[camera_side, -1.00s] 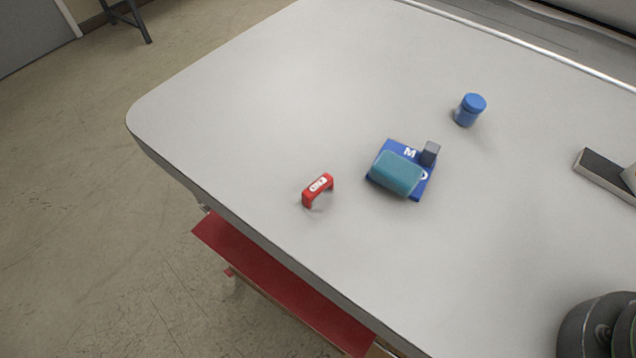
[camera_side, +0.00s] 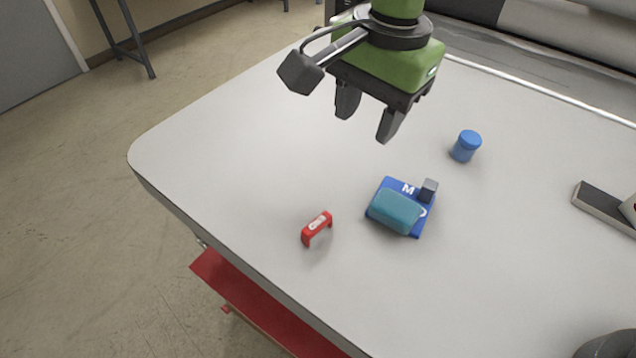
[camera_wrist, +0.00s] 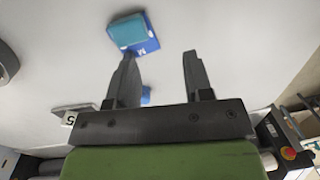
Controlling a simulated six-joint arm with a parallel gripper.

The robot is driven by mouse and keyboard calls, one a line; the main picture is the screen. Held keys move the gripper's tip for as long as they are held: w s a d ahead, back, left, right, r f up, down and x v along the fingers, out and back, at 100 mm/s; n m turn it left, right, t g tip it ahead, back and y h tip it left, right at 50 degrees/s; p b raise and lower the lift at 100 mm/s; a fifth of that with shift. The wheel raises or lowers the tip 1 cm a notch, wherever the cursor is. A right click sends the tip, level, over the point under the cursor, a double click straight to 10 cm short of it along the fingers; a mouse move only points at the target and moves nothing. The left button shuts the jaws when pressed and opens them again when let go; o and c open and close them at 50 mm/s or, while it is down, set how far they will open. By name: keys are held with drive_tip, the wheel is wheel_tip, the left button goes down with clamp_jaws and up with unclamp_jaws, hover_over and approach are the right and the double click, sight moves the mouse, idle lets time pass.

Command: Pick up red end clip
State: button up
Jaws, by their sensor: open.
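The red end clip (camera_side: 317,228) stands on the white table near its front left edge, a small arched piece with a white label on top. My gripper (camera_side: 366,122) is in the air above the table, behind the clip in the side view, with its fingers apart and nothing between them. The gripper also shows in the wrist view (camera_wrist: 158,62), its two fingers spread. The red clip does not show in the wrist view.
A blue card (camera_side: 417,229) lies right of the clip with a teal block (camera_side: 395,211) and a small grey cube (camera_side: 428,190) on it. A blue jar (camera_side: 465,146) stands behind. A dark-topped bar (camera_side: 603,207) lies far right. The table (camera_side: 220,150) left of the clip is clear.

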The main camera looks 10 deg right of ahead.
drive_tip(key=s+a+f+m, duration=0.1)
drive_tip(key=s+a+f, duration=0.1)
drive_tip(key=a+f, duration=0.35)
hover_over(327, 214)
drive_tip(key=shift+g+h, duration=0.3)
drive_tip(key=shift+h, duration=0.1)
drive_tip(key=f, duration=0.5)
drive_tip(key=shift+s+d+f, duration=0.15)
drive_tip(key=shift+d+f, duration=0.1)
drive_tip(key=shift+f, duration=0.1)
drive_tip(key=shift+a+f, duration=0.15)
drive_tip(key=shift+f, duration=1.35)
drive_tip(key=shift+a+f, duration=0.1)
drive_tip(key=shift+f, duration=1.35)
clamp_jaws()
